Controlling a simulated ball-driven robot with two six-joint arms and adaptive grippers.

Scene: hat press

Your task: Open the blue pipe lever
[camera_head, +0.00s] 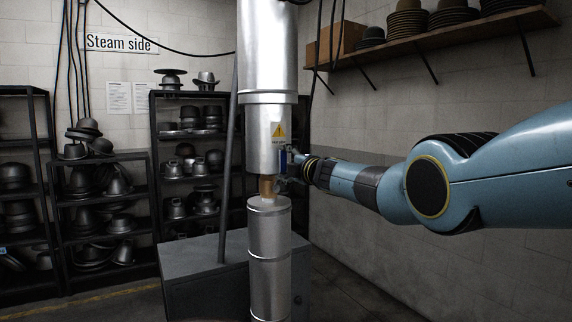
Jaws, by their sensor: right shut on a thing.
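The blue pipe lever (283,160) is a small blue piece on the right side of the silver vertical pipe (268,70), just below a yellow warning sticker. My right arm reaches in from the right, and my right gripper (289,168) is at the lever, shut on it. The gripper is small here and partly hides the lever, so the lever's exact angle is hard to tell. A copper-coloured pipe section (267,187) shows just below. My left gripper is not in view.
A grey metal cabinet (205,270) stands behind the lower pipe (269,245). Dark shelves (152,190) with several hats and moulds line the back wall at left. A wooden wall shelf (450,30) with hats hangs above my right arm.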

